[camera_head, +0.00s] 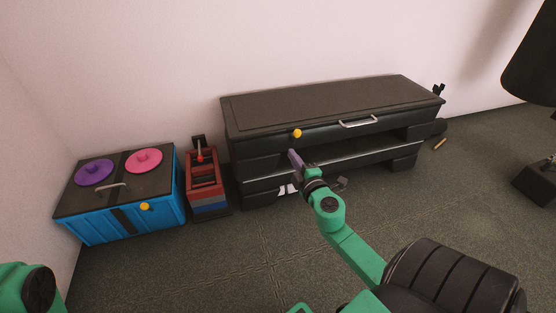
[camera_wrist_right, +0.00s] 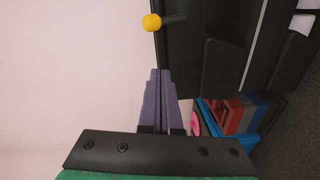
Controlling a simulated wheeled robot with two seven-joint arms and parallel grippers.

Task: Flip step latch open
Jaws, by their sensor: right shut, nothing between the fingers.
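A long black step unit (camera_head: 330,103) stands against the wall, with a silver handle (camera_head: 358,122) on its front. A latch with a yellow knob (camera_head: 297,133) sits on its front face, toward the left. In the right wrist view, the yellow knob (camera_wrist_right: 152,22) sits at the end of a short dark stem on the black unit. My right gripper (camera_head: 293,155) has purple fingers, shut and empty, just below the knob in the head view. In the wrist view its fingertips (camera_wrist_right: 160,73) point toward the knob, with a visible gap. My left gripper is out of view.
A blue box (camera_head: 85,218) with purple and pink lids and another yellow knob (camera_head: 145,207) stands at left. A red, blue and grey stack (camera_head: 207,190) stands between box and step unit. A dark stand (camera_head: 537,183) is at right. Floor in front is open.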

